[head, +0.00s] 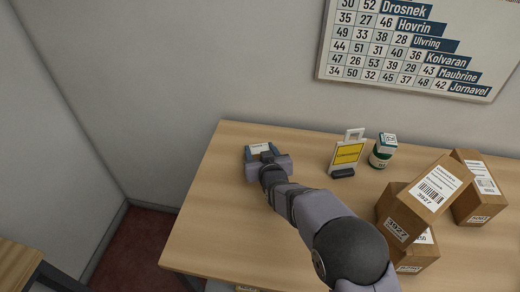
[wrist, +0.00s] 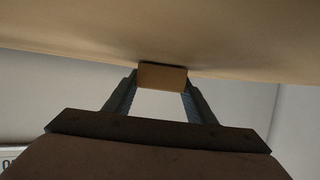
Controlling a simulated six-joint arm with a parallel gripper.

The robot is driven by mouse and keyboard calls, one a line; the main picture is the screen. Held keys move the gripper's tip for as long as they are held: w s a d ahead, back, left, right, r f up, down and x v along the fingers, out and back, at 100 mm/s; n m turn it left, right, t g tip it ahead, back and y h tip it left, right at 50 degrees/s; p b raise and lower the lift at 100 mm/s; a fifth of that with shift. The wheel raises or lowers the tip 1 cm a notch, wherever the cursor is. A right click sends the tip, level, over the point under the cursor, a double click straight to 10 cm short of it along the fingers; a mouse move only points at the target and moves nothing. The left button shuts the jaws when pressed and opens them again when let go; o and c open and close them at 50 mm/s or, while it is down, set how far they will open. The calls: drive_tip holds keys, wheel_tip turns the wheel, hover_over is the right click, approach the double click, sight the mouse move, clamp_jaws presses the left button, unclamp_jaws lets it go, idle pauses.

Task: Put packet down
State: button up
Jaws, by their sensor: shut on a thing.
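The packet (head: 259,147) is a small brown box with a white label on top, near the back left corner of the wooden counter (head: 215,215). My gripper (head: 262,150) is shut on it, with one finger on each side. In the wrist view the packet (wrist: 162,76) shows as a plain brown face between the fingertips. It is right at the counter surface (wrist: 230,50), with a dark shadow beside it. I cannot tell whether it touches the counter. The packet's underside is hidden.
Brown parcels (head: 433,197) are stacked at the right. The counter's left part is bare. A wall rises behind, with a number chart (head: 410,45).

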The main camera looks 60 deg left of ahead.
drive_tip(key=shift+f, duration=0.15)
drive_tip(key=o, duration=1.1)
drive_tip(key=b+v, duration=0.2)
drive_tip(key=v, duration=1)
drive_tip(key=shift+s, duration=0.1)
